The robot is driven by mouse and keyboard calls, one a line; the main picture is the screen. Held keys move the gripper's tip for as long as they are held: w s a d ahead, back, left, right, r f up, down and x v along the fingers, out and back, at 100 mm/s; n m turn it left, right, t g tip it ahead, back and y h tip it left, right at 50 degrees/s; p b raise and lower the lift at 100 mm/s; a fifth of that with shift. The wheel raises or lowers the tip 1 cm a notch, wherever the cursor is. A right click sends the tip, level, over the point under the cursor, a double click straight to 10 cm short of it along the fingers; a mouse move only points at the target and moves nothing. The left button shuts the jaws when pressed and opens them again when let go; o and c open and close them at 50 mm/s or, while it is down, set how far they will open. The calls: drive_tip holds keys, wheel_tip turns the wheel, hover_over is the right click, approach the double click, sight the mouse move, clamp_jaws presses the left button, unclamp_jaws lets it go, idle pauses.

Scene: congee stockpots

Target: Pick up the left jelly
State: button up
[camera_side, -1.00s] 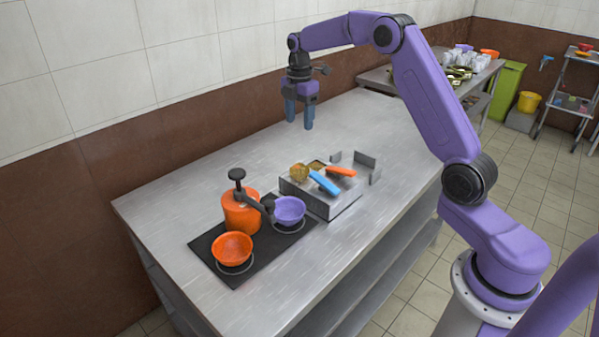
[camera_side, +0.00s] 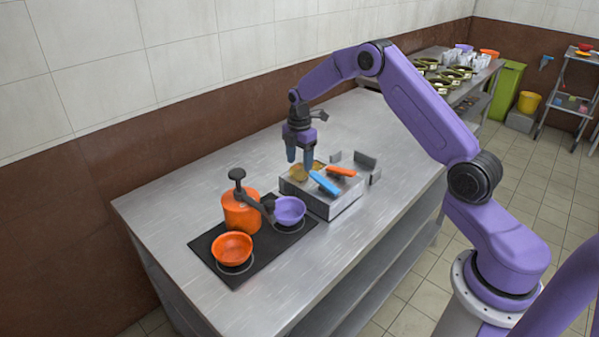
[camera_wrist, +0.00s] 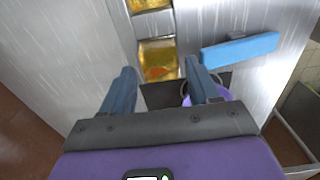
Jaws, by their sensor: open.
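Two yellow-gold jelly pieces sit in square wells of a steel box. The left jelly (camera_side: 298,174) is partly hidden by my fingers in the side view. In the wrist view the jelly in the nearer well (camera_wrist: 158,57) lies just ahead of and between my fingertips, and the other jelly (camera_wrist: 149,4) is at the top edge. My gripper (camera_side: 300,165) is open and empty, pointing down above the left end of the box. Its two blue fingers (camera_wrist: 160,69) also show in the wrist view. I cannot tell the exact height left above the jelly.
The steel box (camera_side: 333,207) also carries a blue handle (camera_side: 325,183) and an orange handle (camera_side: 341,171). An orange pot (camera_side: 240,214), a purple bowl (camera_side: 290,210) and an orange bowl (camera_side: 232,248) stand on a black hob (camera_side: 256,253). The counter behind the box is clear.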

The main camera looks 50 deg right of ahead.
drive_tip(key=shift+f, duration=1.2)
drive_tip(key=c, duration=0.8)
drive_tip(key=shift+c, duration=0.2)
drive_tip(key=shift+r, duration=0.1)
